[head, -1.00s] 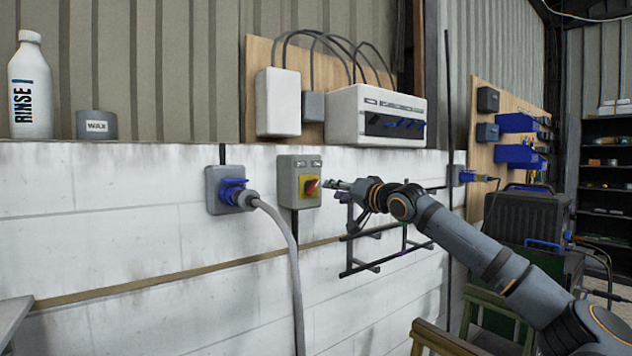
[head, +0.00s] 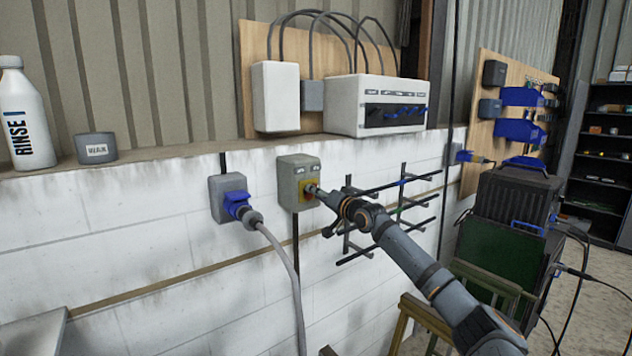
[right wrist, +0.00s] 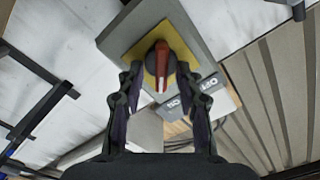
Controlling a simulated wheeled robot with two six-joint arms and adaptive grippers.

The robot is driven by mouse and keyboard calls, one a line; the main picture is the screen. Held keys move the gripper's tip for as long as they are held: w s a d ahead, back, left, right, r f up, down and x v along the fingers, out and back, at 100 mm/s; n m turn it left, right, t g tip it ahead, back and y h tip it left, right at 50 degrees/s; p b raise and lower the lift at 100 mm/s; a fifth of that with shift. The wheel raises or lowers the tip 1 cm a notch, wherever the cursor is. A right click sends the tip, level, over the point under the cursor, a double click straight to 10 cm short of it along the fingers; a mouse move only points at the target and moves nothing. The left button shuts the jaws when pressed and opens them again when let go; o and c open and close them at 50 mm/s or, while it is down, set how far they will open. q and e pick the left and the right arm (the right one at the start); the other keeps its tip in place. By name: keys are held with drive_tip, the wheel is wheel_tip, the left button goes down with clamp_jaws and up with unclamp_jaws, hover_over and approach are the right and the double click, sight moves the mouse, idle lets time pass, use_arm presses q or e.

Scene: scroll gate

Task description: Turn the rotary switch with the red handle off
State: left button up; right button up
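The rotary switch is a grey box (head: 289,181) on the white block wall, with a yellow plate (head: 303,194). In the head view, my right gripper (head: 314,190) is at the front of the plate and mostly hides the red handle. In the right wrist view, the red handle (right wrist: 161,62) stands upright in the picture on the yellow plate (right wrist: 139,53). The open fingers of my right gripper (right wrist: 160,78) lie on either side of it, with a visible gap. Whether either finger touches it, I cannot tell. My left gripper is not in view.
A blue plug in a grey socket (head: 228,190) with a hanging cable is left of the switch. A dark wall rack (head: 392,200) is to the right. A white breaker box (head: 374,104) is above. A RINSE bottle (head: 24,115) and a tin (head: 96,148) stand on the ledge.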

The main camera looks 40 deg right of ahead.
drive_tip(key=shift+w+a+f, duration=0.1)
drive_tip(key=shift+w+a, duration=0.05)
drive_tip(key=shift+w, duration=0.2)
clamp_jaws()
drive_tip(key=n+b, duration=0.4)
drive_tip(key=n, duration=1.2)
drive_tip(key=shift+b, duration=0.3)
idle(0.7)
